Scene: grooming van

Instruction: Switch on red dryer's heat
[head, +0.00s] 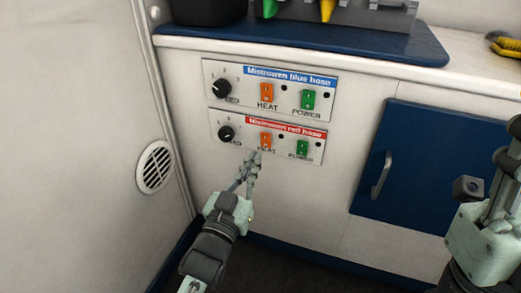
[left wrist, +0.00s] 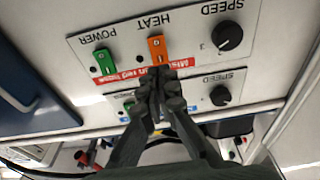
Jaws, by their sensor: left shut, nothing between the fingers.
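The red hose dryer panel (head: 233,125) is the lower of two white panels on the cabinet front, with a black speed knob (head: 225,134), an orange heat switch (head: 266,140) and a green power switch (head: 302,147). My left gripper (head: 254,158) is shut and empty, its tips just below the heat switch in the head view. In the left wrist view, which is upside down, the shut fingertips (left wrist: 158,76) overlap the red label, close to the orange heat switch (left wrist: 157,48). I cannot tell whether they touch the panel. My right arm (head: 485,235) is at the right edge; its fingers are unclear.
The blue hose panel (head: 240,71) with similar controls sits just above. A blue cabinet door (head: 415,170) with a handle is to the right. A round vent (head: 155,167) is on the left wall. A blue mat (head: 300,36) lies on the counter.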

